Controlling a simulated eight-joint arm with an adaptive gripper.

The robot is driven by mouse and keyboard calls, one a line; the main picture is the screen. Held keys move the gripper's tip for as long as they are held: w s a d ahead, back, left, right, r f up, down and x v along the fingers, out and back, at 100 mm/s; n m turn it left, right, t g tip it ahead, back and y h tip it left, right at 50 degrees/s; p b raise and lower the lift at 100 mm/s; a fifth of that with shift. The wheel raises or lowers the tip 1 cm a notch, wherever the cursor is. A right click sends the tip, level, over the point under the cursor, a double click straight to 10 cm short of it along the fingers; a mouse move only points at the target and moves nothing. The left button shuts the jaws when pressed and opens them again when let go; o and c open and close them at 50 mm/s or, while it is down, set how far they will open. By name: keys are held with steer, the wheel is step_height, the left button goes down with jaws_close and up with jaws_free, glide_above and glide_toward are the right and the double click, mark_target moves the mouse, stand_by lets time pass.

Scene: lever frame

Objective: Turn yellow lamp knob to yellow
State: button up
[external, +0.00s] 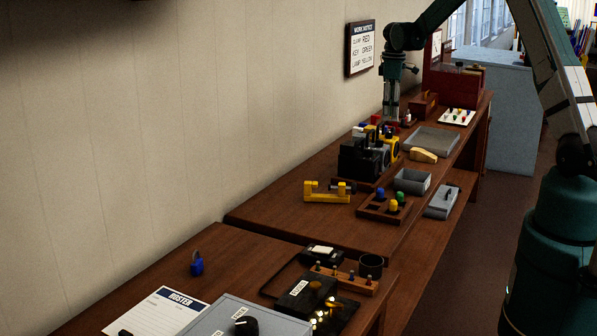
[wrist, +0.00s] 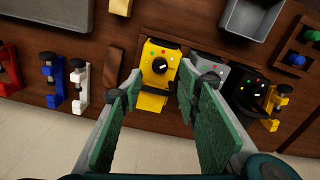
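The yellow lamp (wrist: 155,88) stands in the wrist view's upper middle, beside a grey one and a black one. Its dark knob (wrist: 160,66) has a white mark and small coloured dots around it. I cannot tell for sure which dot the mark points to. My gripper (wrist: 158,86) is open and empty, with green-padded fingers on either side of the yellow lamp in the picture; no contact with the knob is visible. In the external view my gripper (external: 390,112) hangs above the bench near the yellow lamp (external: 391,148), which is partly hidden by the grey and black ones.
The grey lamp (wrist: 207,75) and black lamp (wrist: 250,92) stand close on the right. Red, blue and white clamps (wrist: 81,85) stand on the left. A grey tray (external: 431,140) lies nearby. A wall notice (external: 360,48) reads lamp yellow.

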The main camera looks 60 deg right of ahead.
mark_target(390, 132)
steer(key=shift+f, duration=3.55)
steer(key=c, duration=0.9)
